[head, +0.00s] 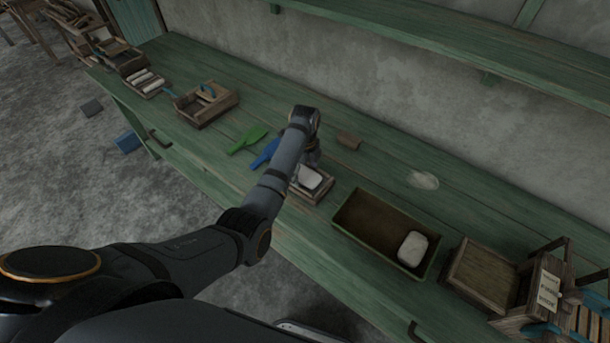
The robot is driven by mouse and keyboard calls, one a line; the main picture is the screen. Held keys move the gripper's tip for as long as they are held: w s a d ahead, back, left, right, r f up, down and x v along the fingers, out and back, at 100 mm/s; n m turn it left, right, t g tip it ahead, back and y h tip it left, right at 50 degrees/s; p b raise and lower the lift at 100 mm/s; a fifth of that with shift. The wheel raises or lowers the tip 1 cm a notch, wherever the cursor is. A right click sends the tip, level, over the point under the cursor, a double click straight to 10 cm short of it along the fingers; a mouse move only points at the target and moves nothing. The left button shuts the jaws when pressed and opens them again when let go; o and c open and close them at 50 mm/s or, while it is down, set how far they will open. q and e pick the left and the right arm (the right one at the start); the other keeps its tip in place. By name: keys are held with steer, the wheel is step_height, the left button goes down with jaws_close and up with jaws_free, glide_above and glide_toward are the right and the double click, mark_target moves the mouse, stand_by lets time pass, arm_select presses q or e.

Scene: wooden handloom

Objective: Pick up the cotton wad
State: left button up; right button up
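A white, rounded wad (412,249) lies in the right end of a green-rimmed tray (362,236) on the green bench. Another white, soft-looking piece (309,178) sits in a small wooden box (322,192) left of that tray. A flat pale patch (423,180) lies on the bench top behind. I cannot tell for sure which of these is the cotton wad. My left gripper (312,160) points down just over the small box, close to the white piece. The arm partly hides it, and its fingers are too dark to read. My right gripper is not in view.
A small brown block (348,141) lies behind my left gripper. Green (247,140) and blue (265,154) tools lie to its left, with a wooden tray (205,104) beyond. A wooden box (481,273) stands at the right. A shelf (440,38) overhangs the back.

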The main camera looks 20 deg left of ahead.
mark_target(300, 178)
arm_select(q)
steer(key=c, duration=0.9)
steer(key=shift+r, duration=0.1)
steer(key=shift+r, duration=0.15)
steer(key=r, duration=0.1)
steer(key=s+r, duration=0.1)
steer(key=r, duration=0.1)
steer(key=s+a+r, duration=0.1)
steer(key=r, duration=0.1)
steer(key=shift+r, duration=0.25)
steer(key=s+a+r+p, duration=0.1)
steer(key=s+r+p, duration=0.1)
steer(key=s+p, duration=0.1)
steer(key=s+a+r+p, duration=0.2)
steer(key=s+p, duration=0.1)
steer(key=s, duration=0.1)
steer(key=s+a+r+p, duration=0.1)
steer(key=s+r+p, duration=0.2)
steer(key=s, duration=0.1)
steer(key=shift+a, duration=0.35)
